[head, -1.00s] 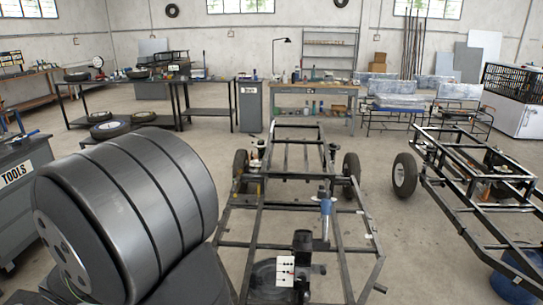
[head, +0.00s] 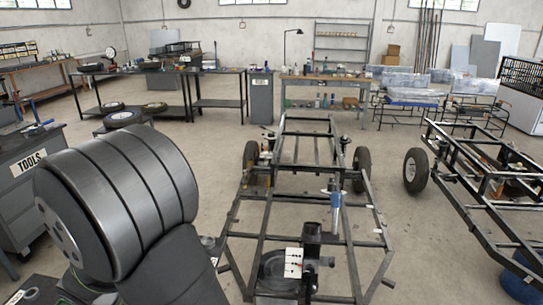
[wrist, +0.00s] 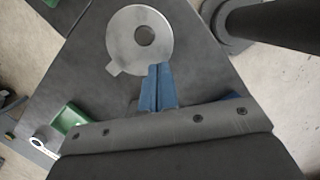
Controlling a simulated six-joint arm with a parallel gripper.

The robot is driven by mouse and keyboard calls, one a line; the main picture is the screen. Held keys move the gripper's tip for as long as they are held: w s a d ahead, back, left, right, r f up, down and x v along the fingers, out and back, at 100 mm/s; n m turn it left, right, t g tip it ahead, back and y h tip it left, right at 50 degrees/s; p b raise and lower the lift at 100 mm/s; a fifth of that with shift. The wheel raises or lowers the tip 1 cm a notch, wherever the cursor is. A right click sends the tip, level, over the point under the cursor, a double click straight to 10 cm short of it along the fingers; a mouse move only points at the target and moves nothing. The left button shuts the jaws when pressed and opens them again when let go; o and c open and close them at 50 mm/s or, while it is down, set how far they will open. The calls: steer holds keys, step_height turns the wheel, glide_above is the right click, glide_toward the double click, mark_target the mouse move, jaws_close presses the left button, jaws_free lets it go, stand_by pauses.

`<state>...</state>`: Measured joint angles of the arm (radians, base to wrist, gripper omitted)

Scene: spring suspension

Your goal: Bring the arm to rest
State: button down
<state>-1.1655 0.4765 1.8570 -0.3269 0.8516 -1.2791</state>
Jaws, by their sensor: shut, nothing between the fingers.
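My gripper (wrist: 157,88) shows in the wrist view, its two blue fingers pressed together with nothing between them. The fingertips appear over or close to a flat metal disc with a round hole (wrist: 120,46), which lies on a dark grey surface (wrist: 75,80). The gap between fingertips and disc cannot be judged. In the head view, my large grey arm link fills the lower left, and my gripper is not visible there.
A green part (wrist: 68,118) and a ring-ended piece (wrist: 44,144) lie left of my gripper. A dark round post (wrist: 285,22) stands at upper right. In the head view, a black tube chassis frame (head: 295,238) stands centre, and a tools cabinet (head: 30,190) at left.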

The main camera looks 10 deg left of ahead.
steer(key=s+a+m+g+h, duration=0.1)
steer(key=s+a+m+g, duration=0.1)
steer(key=a+m, duration=0.6)
steer(key=shift+s+m+g+h, duration=0.3)
steer(key=shift+m+g, duration=0.1)
steer(key=shift+m, duration=2.7)
steer(key=w+d+n+t+y, duration=0.1)
steer(key=d+n+t, duration=0.1)
steer(key=d+n, duration=0.4)
steer(key=shift+w+d+n+t, duration=0.15)
steer(key=shift+d+n+t, duration=0.2)
steer(key=shift+n, duration=2.35)
